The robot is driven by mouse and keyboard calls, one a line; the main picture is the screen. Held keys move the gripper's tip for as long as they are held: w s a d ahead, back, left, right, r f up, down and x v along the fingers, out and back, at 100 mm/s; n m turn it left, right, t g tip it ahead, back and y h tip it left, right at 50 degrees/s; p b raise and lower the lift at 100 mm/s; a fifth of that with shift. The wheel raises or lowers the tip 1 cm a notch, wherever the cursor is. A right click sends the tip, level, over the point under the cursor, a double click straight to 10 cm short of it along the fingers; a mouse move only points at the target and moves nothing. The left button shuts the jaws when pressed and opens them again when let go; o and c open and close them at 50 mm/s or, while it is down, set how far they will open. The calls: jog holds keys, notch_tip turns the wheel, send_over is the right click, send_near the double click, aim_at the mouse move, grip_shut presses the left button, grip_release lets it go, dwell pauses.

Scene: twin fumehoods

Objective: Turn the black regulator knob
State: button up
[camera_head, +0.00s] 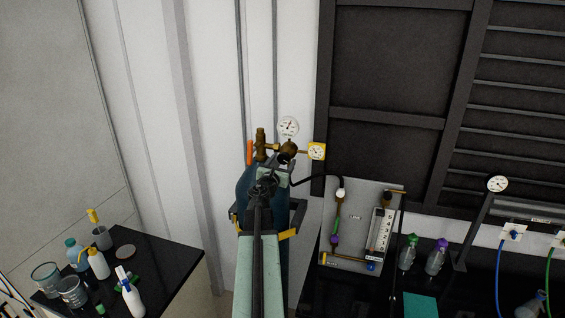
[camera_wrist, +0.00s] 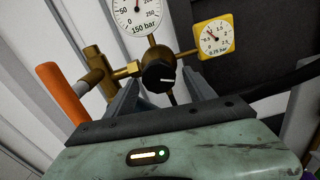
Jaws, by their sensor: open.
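The black regulator knob (camera_wrist: 158,75) has a white pointer mark and sits on the brass regulator (camera_wrist: 122,71). In the wrist view, my gripper (camera_wrist: 160,80) is open, with one grey finger on each side of the knob. I cannot tell whether either finger touches it. In the head view, my gripper (camera_head: 274,173) is at the regulator, in front of the blue gas cylinder (camera_head: 243,187), and partly hides the knob. A round white gauge (camera_wrist: 137,14) stands above the knob, and a yellow square gauge (camera_wrist: 214,38) is to its right.
An orange handle (camera_wrist: 62,92) stands left of the regulator. A black hose (camera_head: 318,179) runs right to a flowmeter panel (camera_head: 357,205). A black table (camera_head: 160,262) with bottles and beakers is at lower left. A dark fumehood (camera_head: 400,80) is at right.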

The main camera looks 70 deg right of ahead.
jog(key=shift+d, duration=0.65)
jog(key=shift+a, duration=0.1)
jog(key=c, duration=1.4)
jog(key=shift+o, duration=0.2)
jog(key=m, duration=0.4)
jog(key=shift+w+m, duration=0.15)
jog(key=shift+m, duration=0.15)
jog(key=o, duration=1.4)
jog(key=shift+c, duration=0.2)
jog(key=shift+a, duration=0.1)
jog(key=a, duration=0.7)
jog(key=shift+s+a, duration=0.25)
jog(key=shift+a, duration=0.1)
